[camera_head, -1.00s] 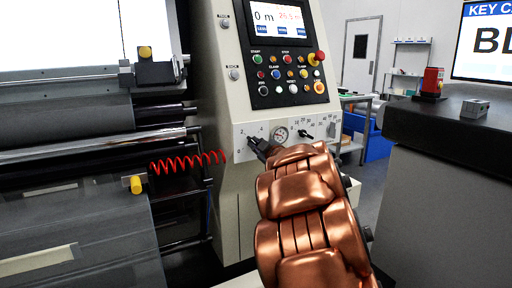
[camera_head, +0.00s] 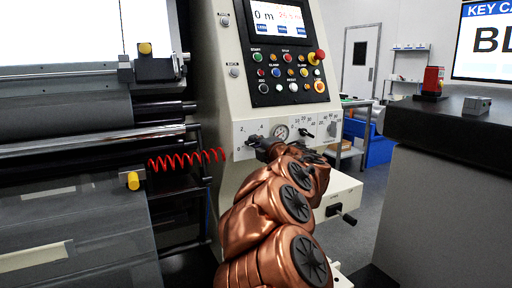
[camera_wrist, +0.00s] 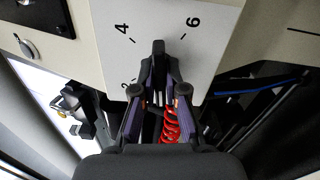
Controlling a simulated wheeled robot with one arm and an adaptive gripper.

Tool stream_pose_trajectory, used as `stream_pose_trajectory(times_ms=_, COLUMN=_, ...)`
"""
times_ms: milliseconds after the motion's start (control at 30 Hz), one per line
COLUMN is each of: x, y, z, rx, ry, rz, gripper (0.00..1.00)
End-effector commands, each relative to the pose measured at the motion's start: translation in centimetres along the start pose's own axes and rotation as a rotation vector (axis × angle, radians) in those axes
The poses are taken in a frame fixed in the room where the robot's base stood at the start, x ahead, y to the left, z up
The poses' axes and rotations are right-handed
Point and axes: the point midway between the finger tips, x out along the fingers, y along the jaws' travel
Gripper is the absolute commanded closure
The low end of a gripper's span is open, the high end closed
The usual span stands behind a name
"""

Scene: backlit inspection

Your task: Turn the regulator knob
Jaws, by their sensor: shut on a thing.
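The regulator knob (camera_wrist: 158,48) is a small black handle on a pale plate (camera_wrist: 178,20) with printed scale numbers; 4 and 6 show on either side of it in the wrist view. My gripper (camera_wrist: 158,66) is shut on the knob, a finger at each side. In the head view my gripper (camera_head: 256,144) is at the left end of the white scale strip (camera_head: 240,150), under the control panel. There it hides most of the knob. The numbers 0 and 2 show left of the gripper.
A round gauge (camera_head: 281,132) and another black knob (camera_head: 308,133) sit just right of my gripper. A panel of buttons (camera_head: 288,75) is above. A red coiled hose (camera_head: 186,160) hangs left. A dark-topped counter (camera_head: 455,118) stands at right, with floor between.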

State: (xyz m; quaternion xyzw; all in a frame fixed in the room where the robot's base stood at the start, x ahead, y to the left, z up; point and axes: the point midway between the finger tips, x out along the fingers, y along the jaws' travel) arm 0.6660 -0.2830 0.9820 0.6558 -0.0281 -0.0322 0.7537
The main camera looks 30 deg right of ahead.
Motion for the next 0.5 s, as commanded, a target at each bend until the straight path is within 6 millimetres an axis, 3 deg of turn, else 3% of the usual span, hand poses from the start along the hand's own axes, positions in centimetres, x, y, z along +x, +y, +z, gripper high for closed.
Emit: stream_pose_trajectory(times_ms=500, x=-0.02, y=-0.29, z=0.07, rx=-0.339, ry=-0.001, rz=-0.004, gripper=1.0)
